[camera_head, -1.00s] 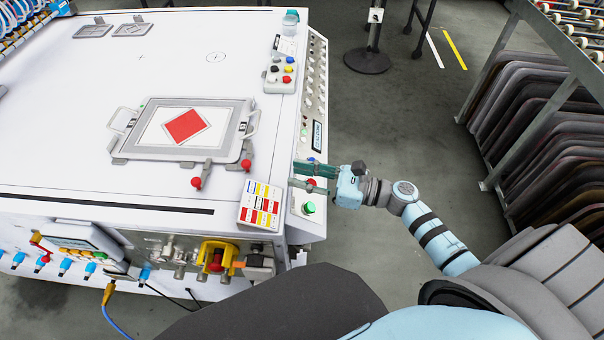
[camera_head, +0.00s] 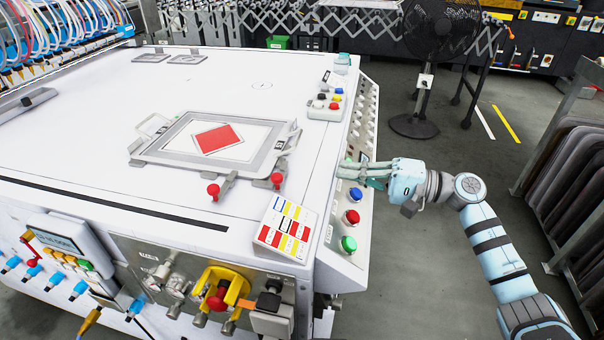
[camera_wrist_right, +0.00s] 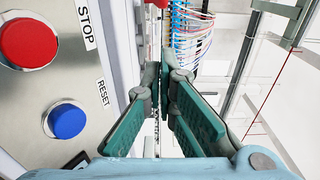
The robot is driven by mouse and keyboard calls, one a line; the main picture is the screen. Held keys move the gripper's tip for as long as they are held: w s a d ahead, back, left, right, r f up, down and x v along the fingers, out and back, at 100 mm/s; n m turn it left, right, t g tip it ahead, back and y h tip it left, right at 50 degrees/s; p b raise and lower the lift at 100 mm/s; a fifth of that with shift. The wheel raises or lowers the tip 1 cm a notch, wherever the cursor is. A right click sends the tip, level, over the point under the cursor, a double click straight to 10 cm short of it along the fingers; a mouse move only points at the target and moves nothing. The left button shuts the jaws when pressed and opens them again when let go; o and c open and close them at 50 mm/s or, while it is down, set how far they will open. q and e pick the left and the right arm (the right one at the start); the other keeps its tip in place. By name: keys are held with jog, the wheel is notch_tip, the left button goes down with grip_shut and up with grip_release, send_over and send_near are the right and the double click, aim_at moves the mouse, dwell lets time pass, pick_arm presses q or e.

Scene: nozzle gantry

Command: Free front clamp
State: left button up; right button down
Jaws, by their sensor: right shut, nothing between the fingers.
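A grey frame (camera_head: 165,150) with a white sheet and a red square (camera_head: 217,139) lies on the white table. A clamp with a red knob (camera_head: 213,190) stands at the frame's front edge. Another red-knobbed clamp (camera_head: 277,180) is near its front right corner. My right gripper (camera_head: 342,170) is shut and empty beside the side control panel, well to the right of both clamps. In the right wrist view its green fingers (camera_wrist_right: 158,75) point away alongside the panel, with nothing between them. My left gripper is out of view.
The side panel carries a blue button (camera_head: 356,193), a red button (camera_head: 352,216) and a green button (camera_head: 349,244). A colour-block card (camera_head: 285,228) sits at the table's front right corner. A black fan (camera_head: 440,30) stands behind on the floor. The tabletop around the frame is mostly clear.

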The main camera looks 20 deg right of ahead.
aim_at(301, 188)
jog(key=x, duration=0.6)
jog(key=shift+r+p, duration=0.15)
jog(key=shift+p, duration=0.2)
jog(key=a, duration=0.2)
jog(key=a+p, duration=0.1)
jog(key=shift+s+a, duration=0.45)
jog(key=shift+a, duration=0.2)
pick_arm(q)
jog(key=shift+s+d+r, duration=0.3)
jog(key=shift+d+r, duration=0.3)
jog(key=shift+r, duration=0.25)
